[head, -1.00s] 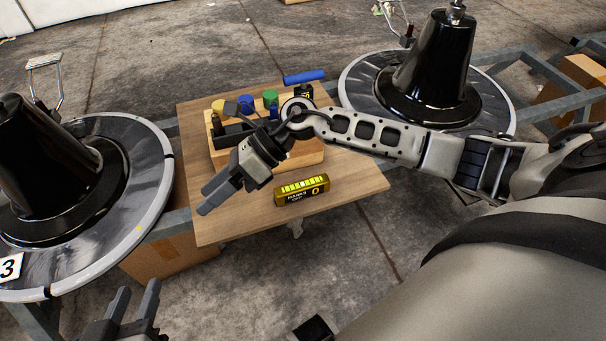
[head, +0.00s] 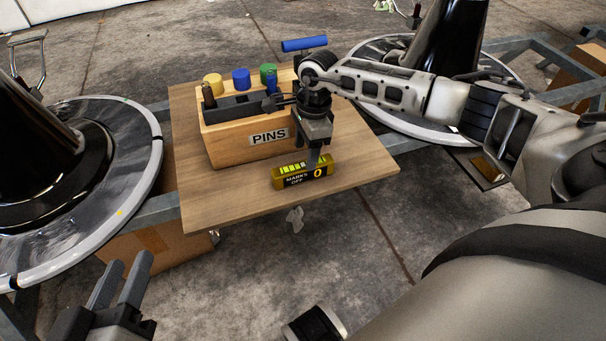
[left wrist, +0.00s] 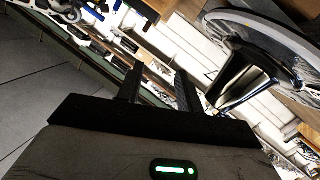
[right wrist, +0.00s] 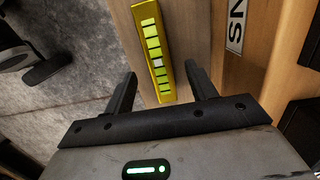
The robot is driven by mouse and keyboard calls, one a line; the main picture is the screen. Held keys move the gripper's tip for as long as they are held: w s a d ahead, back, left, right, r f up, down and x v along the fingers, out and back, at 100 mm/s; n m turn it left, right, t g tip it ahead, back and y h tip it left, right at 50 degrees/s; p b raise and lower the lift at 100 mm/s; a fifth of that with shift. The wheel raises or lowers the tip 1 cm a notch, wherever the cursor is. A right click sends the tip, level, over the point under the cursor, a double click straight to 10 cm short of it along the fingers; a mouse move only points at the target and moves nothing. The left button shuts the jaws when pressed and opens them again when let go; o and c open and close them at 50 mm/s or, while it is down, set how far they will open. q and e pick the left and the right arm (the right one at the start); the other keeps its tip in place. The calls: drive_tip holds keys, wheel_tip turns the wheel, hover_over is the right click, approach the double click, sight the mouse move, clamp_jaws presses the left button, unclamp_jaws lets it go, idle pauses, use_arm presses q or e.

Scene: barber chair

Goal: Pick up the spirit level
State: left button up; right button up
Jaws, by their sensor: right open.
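The spirit level (head: 290,183) is a small yellow and black bar with a lit yellow-green segmented strip. It lies near the front edge of the wooden board, and it also shows in the right wrist view (right wrist: 152,45). My right gripper (head: 314,162) points down over it, and part of the level's far side is hidden. In the right wrist view the open fingertips (right wrist: 160,76) straddle the level's near end, with a gap on each side. I cannot tell their exact height above the board. My left gripper (head: 126,264) is open and empty at the lower left, away from the board.
A wooden box labelled PINS (head: 235,150) stands behind the level, with yellow, blue and green caps behind it. A blue cylinder (head: 304,44) is at the back. Round chair bases flank the wooden board (head: 220,205). The board's front left is clear.

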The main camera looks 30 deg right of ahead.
sight(303, 165)
drive_tip(key=f, duration=0.1)
drive_tip(key=f+b, duration=0.1)
drive_tip(key=f, duration=0.1)
drive_tip(key=shift+a+f, duration=0.15)
drive_tip(key=shift+a, duration=0.1)
drive_tip(key=shift+a+f+b, duration=0.2)
drive_tip(key=shift+f+b, duration=0.55)
drive_tip(key=shift+f, duration=0.5)
drive_tip(key=c, duration=1.2)
use_arm(q)
drive_tip(key=shift+d+r+n+h, duration=0.3)
drive_tip(key=shift+r+n+h, duration=0.1)
drive_tip(key=shift+r+h, duration=0.1)
drive_tip(key=shift+f, duration=0.1)
use_arm(e)
drive_tip(key=shift+r, duration=0.2)
